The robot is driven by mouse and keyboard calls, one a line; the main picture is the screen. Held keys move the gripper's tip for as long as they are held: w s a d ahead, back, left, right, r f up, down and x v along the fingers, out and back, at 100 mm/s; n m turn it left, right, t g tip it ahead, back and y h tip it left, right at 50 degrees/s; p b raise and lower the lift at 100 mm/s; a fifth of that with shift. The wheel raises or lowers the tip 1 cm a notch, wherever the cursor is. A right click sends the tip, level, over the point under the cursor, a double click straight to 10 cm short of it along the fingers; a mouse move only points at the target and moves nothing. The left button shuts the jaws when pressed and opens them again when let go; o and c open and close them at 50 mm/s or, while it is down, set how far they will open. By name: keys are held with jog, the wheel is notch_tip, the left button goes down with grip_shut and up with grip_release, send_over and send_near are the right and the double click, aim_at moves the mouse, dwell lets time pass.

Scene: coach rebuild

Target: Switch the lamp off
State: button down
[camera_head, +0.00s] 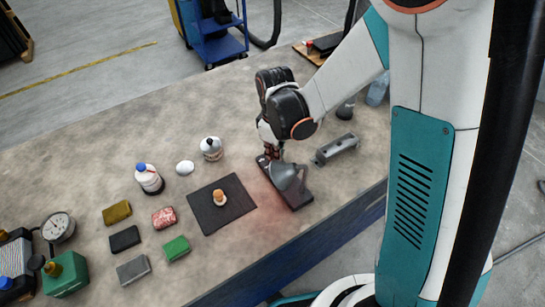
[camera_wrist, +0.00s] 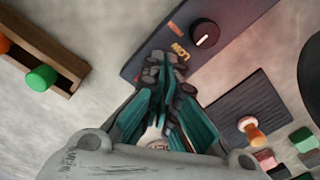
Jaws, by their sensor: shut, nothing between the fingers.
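A dark, flat lamp base (camera_head: 296,197) lies on the worktop, with a grey lamp head (camera_head: 284,178) above it. A reddish glow shows on the worktop beside it. In the wrist view the base (camera_wrist: 225,40) carries a round black knob (camera_wrist: 205,33) with a white mark, and orange lettering that seems to read "LOW" upside down. My gripper (camera_head: 272,153) is over the far end of the base. In the wrist view my gripper (camera_wrist: 170,75) is shut and empty, its fingertips overlapping the base's edge, below and left of the knob. I cannot tell if it touches.
A dark mat (camera_head: 208,219) with a small orange-topped object (camera_head: 219,197) lies left of the base. A grey holder (camera_head: 337,149) stands to the right; a wooden rack (camera_wrist: 55,55) shows in the wrist view. Bottles, several blocks and a gauge (camera_head: 58,227) stand further left.

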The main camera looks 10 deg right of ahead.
jog(key=shift+f+b, duration=0.3)
jog(key=shift+f, duration=0.1)
jog(key=shift+r, duration=0.2)
jog(key=shift+r+p, duration=2.3)
jog(key=shift+r, duration=1.05)
jog(key=shift+r, duration=0.15)
jog(key=s+d+r+m+t+b, duration=0.7)
jog(key=s+d+r+m, duration=0.3)
jog(key=s, duration=0.4)
jog(key=shift+s+d+r+m+b, duration=0.2)
jog(key=shift+m+b, duration=0.1)
jog(key=shift+b, duration=0.15)
